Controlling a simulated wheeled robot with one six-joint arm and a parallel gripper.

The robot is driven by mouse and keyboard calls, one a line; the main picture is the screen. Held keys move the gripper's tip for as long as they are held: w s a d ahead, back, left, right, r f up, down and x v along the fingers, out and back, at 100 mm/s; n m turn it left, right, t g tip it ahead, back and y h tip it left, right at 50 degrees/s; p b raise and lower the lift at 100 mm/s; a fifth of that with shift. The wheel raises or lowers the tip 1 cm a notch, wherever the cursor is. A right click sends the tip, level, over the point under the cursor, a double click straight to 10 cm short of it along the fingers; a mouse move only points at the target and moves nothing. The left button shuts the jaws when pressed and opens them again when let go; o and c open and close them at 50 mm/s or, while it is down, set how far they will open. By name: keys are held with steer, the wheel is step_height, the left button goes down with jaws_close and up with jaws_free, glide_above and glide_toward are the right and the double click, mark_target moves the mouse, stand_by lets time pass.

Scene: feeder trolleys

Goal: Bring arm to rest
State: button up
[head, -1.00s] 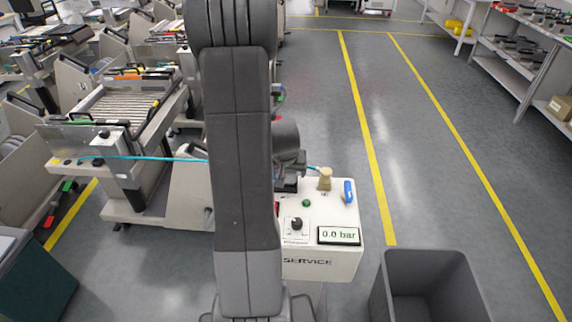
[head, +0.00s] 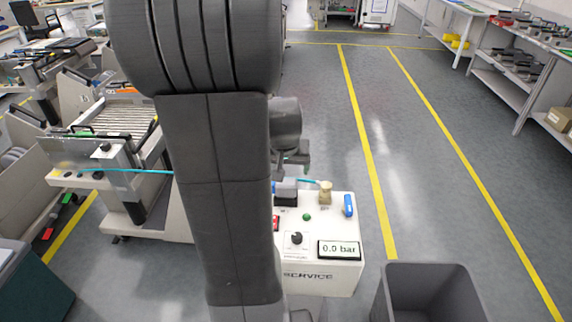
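My arm (head: 218,190) stands upright in the middle of the head view and hides much of the scene behind it. A wrist part of my arm (head: 285,125) shows just right of the upper link. What may be my gripper (head: 292,168) shows partly below it, above the back of the white service box (head: 320,277). Its fingers are too small and hidden to read.
The service box reads 0.0 bar and has a blue handle (head: 348,205) and a brass fitting (head: 325,192) with a blue-green hose. Feeder trolleys (head: 130,165) stand left. A grey bin (head: 428,275) is front right. The marked aisle floor (head: 440,150) is clear.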

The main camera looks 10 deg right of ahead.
mark_target(286, 181)
steer(key=shift+s+r, duration=0.15)
steer(key=shift+r, duration=0.2)
steer(key=x, duration=1.4)
steer(key=shift+w+a+r, duration=0.1)
steer(key=shift+w, duration=0.2)
steer(key=shift+r, duration=0.1)
steer(key=shift+r, duration=0.15)
